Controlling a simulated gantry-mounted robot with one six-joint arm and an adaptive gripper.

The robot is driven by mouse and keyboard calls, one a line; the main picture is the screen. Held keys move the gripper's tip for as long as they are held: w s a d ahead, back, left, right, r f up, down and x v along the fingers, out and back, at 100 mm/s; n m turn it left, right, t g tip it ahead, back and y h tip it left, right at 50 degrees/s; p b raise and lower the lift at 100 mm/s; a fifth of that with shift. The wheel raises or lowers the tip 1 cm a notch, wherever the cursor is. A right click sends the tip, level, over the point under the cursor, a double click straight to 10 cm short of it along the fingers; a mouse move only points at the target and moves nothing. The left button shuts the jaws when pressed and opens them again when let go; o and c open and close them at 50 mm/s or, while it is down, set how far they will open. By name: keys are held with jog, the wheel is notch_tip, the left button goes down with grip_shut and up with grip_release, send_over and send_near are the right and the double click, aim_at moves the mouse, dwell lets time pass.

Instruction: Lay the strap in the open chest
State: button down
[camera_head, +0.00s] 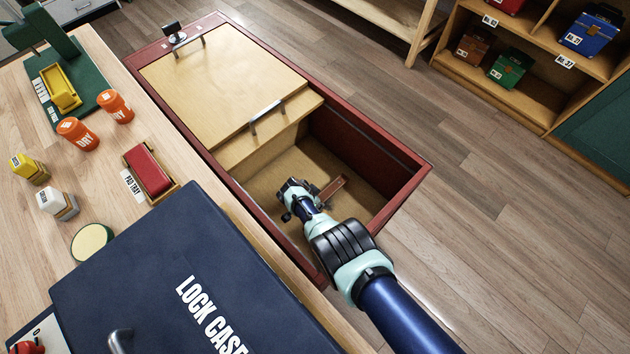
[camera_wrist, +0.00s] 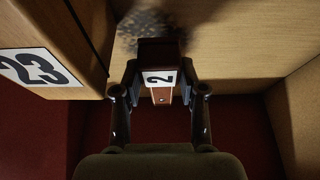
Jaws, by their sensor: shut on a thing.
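The open chest (camera_head: 355,138) is a red-brown box with pale wood inside, beside the bench in the head view. Pale wooden panels cover its far part; its near part is open. My gripper (camera_head: 311,200) reaches down into this open part. It is shut on the strap (camera_head: 333,187), a brown piece sticking out to the right of the fingers. In the wrist view, the strap (camera_wrist: 161,50) sits between both fingers of my gripper (camera_wrist: 160,82) and bears a white label with a 2. I cannot tell whether the strap touches the chest floor.
A wooden panel (camera_head: 265,125) with a handle borders the opening. In the wrist view a wooden face with a 23 label (camera_wrist: 40,68) is close on the left. The lock case (camera_head: 180,270) and the bench (camera_head: 100,165) flank the chest's left side.

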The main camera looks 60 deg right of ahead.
jog(key=shift+f+b, duration=1.65)
jog(key=shift+f, duration=0.5)
jog(key=c, duration=0.9)
grip_release()
jog(key=shift+r, duration=0.1)
jog(key=shift+c, duration=0.2)
jog(key=shift+r+p, duration=0.3)
jog(key=shift+p, duration=0.05)
jog(key=p+v, duration=0.7)
jog(key=shift+a+r, duration=0.1)
